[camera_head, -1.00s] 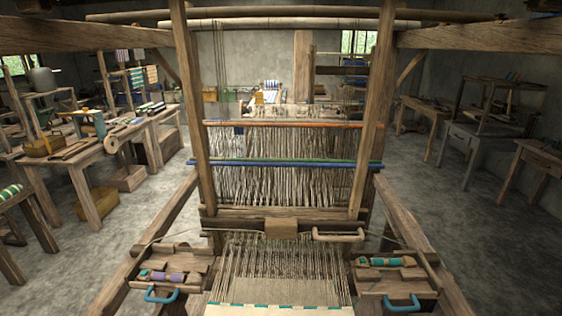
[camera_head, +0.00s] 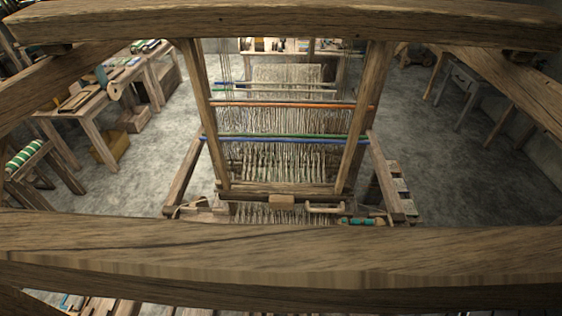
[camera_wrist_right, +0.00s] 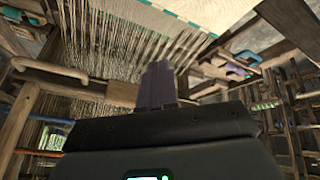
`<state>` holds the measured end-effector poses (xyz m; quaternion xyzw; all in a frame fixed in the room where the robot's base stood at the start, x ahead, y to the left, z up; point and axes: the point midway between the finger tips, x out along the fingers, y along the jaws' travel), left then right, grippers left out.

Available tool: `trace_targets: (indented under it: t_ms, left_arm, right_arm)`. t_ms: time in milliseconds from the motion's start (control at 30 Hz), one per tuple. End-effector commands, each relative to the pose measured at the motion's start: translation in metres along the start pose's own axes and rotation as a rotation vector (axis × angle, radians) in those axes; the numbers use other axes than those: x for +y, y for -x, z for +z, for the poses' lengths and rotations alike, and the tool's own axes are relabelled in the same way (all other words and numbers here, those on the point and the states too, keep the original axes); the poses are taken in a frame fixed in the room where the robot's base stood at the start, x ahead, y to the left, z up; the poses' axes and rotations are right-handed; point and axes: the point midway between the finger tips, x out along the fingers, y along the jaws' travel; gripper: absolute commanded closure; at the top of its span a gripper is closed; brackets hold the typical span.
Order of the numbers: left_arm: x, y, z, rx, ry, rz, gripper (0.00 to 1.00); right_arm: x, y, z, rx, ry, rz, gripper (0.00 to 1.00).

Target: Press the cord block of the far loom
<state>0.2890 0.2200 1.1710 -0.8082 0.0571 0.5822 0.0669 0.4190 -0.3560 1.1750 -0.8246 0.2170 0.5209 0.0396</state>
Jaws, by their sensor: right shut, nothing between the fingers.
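In the head view, the loom beyond the crossing beams carries a small light-brown cord block (camera_head: 282,200) at the middle of its lower crossbar. A pale handle (camera_head: 325,208) sits just right of it. Neither gripper shows in that view. In the right wrist view, which looks upside down, my right gripper (camera_wrist_right: 158,68) is shut and empty. A light-brown block (camera_wrist_right: 122,93) is partly behind its fingers, with a pale handle (camera_wrist_right: 50,72) to the left. I cannot tell whether the fingers touch the block, or whether this is the same loom.
A thick beam (camera_head: 280,252) crosses the head view and hides the loom's front. Another beam (camera_head: 280,25) spans the top. Worktables (camera_head: 85,105) stand at left, a table (camera_head: 465,90) at right. Bare floor (camera_head: 440,175) lies right of the loom.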

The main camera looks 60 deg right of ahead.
Motion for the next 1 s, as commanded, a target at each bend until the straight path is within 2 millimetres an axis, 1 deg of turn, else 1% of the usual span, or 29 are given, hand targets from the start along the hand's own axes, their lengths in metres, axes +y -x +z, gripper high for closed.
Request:
trace_targets:
  t_ms: [33, 100, 200, 300, 400, 500, 667, 1000]
  left_arm:
    - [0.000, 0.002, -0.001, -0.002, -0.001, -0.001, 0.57]
    - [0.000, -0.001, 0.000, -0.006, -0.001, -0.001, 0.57]
    - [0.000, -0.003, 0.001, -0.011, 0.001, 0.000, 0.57]
    - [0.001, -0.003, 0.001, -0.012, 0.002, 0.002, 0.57]
    - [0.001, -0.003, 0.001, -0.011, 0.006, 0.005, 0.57]
    - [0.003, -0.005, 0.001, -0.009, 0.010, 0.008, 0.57]
    - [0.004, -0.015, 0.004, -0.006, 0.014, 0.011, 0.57]
    - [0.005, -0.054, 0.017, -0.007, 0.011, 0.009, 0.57]
  right_arm:
    - [0.018, -0.003, -0.032, 0.033, -0.080, 0.047, 1.00]
    - [0.041, -0.007, -0.067, 0.072, -0.200, 0.097, 1.00]
    - [0.070, -0.007, -0.106, 0.122, -0.346, 0.148, 1.00]
    - [0.092, -0.004, -0.135, 0.161, -0.458, 0.180, 1.00]
    - [0.107, -0.001, -0.151, 0.185, -0.531, 0.199, 1.00]
    - [0.114, -0.002, -0.159, 0.197, -0.568, 0.207, 1.00]
    - [0.116, -0.013, -0.157, 0.201, -0.581, 0.210, 1.00]
    - [0.115, -0.057, -0.145, 0.201, -0.581, 0.210, 1.00]
